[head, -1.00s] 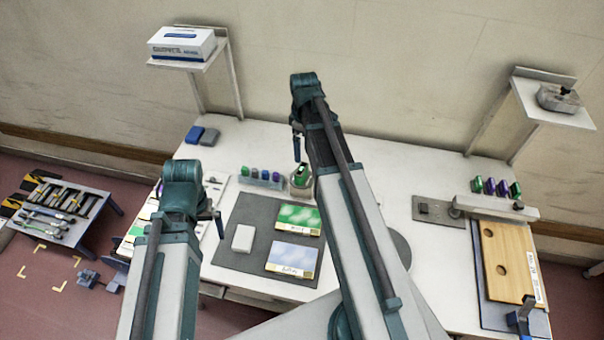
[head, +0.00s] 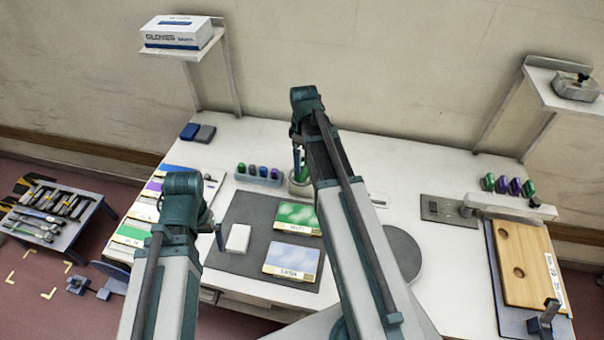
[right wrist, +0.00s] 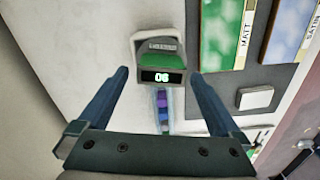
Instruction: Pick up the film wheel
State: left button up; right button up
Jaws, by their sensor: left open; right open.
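A green-topped device with a small display reading 06 (right wrist: 160,66) sits in a pale holder. It lies between the spread fingers of my right gripper (right wrist: 160,78), apart from both. I cannot tell whether this is the film wheel, and nothing else clearly shows as one. In the head view the pale holder (head: 299,187) stands on the table behind my right arm, partly hidden. My right gripper (head: 298,148) is above it, open and empty.
The white block (head: 238,238) and green and blue sample cards (head: 292,261) lie on a grey mat (head: 252,209). A rack of small coloured pieces (head: 258,176) stands behind. A wooden board (head: 524,262) lies at right. Shelves (head: 541,84) stand at the back corners.

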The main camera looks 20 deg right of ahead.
jog(key=f+b, duration=0.4)
jog(key=f, duration=0.1)
jog(key=shift+w+a+b, duration=0.1)
jog(key=shift+a+b, duration=0.15)
jog(key=shift+b, duration=0.05)
jog(key=shift+r, duration=0.1)
jog(key=c, duration=1.5)
jog(key=shift+r+p, duration=0.2)
jog(key=shift+p, duration=0.1)
notch_tip(320, 180, up, 18)
jog(key=p, duration=1.7)
jog(key=shift+f+p, duration=0.15)
jog(key=shift+p, duration=0.2)
